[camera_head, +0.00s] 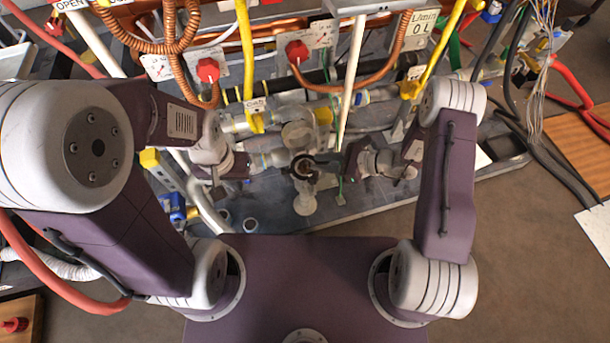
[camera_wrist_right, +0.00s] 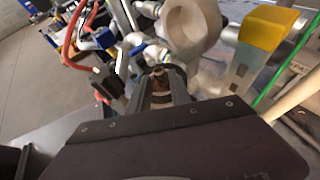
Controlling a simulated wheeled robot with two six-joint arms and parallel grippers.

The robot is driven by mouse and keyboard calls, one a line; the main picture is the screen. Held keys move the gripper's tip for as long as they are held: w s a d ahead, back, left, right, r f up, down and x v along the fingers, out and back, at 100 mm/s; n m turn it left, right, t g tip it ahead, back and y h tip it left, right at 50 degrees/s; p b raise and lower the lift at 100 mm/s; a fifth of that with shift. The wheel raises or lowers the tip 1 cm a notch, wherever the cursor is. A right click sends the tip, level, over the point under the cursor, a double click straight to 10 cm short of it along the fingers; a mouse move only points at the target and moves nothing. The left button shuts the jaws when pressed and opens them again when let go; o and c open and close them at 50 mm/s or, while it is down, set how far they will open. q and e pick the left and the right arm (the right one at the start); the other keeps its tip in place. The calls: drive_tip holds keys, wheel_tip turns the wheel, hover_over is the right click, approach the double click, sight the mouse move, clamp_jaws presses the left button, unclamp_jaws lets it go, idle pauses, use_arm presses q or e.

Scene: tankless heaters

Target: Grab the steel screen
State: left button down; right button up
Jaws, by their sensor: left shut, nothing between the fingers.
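A small brownish ribbed cylinder, which looks like the steel screen (camera_wrist_right: 161,84), shows between the dark fingers of my right gripper (camera_wrist_right: 160,92) in the right wrist view. In the head view, my right gripper (camera_head: 318,162) reaches in from the right to the dark round opening of a pale fitting (camera_head: 304,196). The fingers stand on either side of the cylinder; whether they press on it cannot be told. The screen's lower part is hidden. My left gripper (camera_head: 248,164) is shut and empty, just left of the fitting, close to the pipes.
Pale pipes with a yellow lever (camera_head: 254,122) run behind the fitting. Copper hoses and red valve knobs (camera_head: 208,70) hang above. A white rod (camera_head: 350,85) comes down near my right gripper.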

sight(305, 162)
drive_tip(key=shift+a+f, duration=0.15)
drive_tip(key=shift+a, duration=0.1)
drive_tip(key=b+x, duration=0.3)
drive_tip(key=x, duration=0.1)
drive_tip(key=shift+a+f, duration=0.15)
drive_tip(key=shift+f, duration=0.15)
drive_tip(key=shift+w+a, duration=0.1)
drive_tip(key=shift+a, duration=0.2)
clamp_jaws()
idle(0.7)
